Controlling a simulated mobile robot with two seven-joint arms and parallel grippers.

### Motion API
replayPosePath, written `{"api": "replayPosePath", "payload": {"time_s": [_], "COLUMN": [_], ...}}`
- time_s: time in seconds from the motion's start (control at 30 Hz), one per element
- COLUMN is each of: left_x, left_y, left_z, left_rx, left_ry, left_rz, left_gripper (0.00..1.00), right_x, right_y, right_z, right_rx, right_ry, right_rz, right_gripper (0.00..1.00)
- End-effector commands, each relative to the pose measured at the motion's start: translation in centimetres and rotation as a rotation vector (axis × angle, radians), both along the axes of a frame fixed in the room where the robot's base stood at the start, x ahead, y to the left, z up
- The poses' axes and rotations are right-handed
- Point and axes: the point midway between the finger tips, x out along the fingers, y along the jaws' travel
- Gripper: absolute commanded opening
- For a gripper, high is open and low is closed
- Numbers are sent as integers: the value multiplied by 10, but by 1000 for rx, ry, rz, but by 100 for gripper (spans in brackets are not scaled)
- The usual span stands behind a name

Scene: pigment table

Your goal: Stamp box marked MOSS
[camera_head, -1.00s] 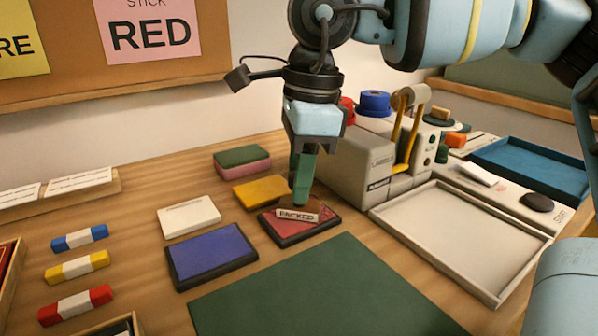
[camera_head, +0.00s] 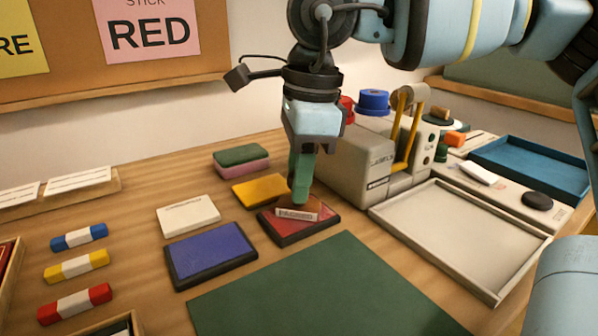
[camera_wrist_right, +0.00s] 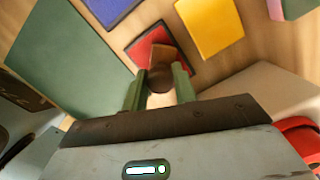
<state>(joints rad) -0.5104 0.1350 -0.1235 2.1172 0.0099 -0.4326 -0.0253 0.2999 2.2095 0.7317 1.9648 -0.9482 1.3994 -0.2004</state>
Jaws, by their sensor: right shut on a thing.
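My right gripper (camera_head: 302,190) is shut on a stamp (camera_head: 297,214) with a brown base and a label that reads PACKED. The stamp is on the red ink pad (camera_head: 322,224), roughly upright, and appears to touch it. In the right wrist view, the stamp's round brown handle (camera_wrist_right: 161,78) is between the green fingers of the gripper (camera_wrist_right: 159,88), with the red pad (camera_wrist_right: 148,42) beneath. My left gripper is not in view. No box marked MOSS is seen.
A dark green mat (camera_head: 330,290) lies bare in front. A grey label machine (camera_head: 355,165) and an empty pale tray (camera_head: 460,240) stand right.

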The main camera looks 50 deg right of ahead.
Motion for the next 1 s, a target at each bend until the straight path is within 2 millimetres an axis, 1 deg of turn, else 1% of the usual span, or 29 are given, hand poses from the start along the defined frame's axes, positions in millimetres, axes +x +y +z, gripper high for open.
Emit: {"api": "replayPosePath", "payload": {"time_s": [0.03, 0.37, 1.0], "left_x": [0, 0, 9], "left_y": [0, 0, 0], "left_z": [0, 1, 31], "left_rx": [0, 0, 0], "left_ry": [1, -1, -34], "left_rz": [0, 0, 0], "left_gripper": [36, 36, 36], "right_x": [-1, -1, -1], "right_y": [0, 0, 0], "right_z": [-3, -2, 44], "right_rx": [-2, -2, -1], "right_ry": [10, 11, 2], "right_rz": [1, 1, -1], "right_gripper": [13, 13, 13]}}
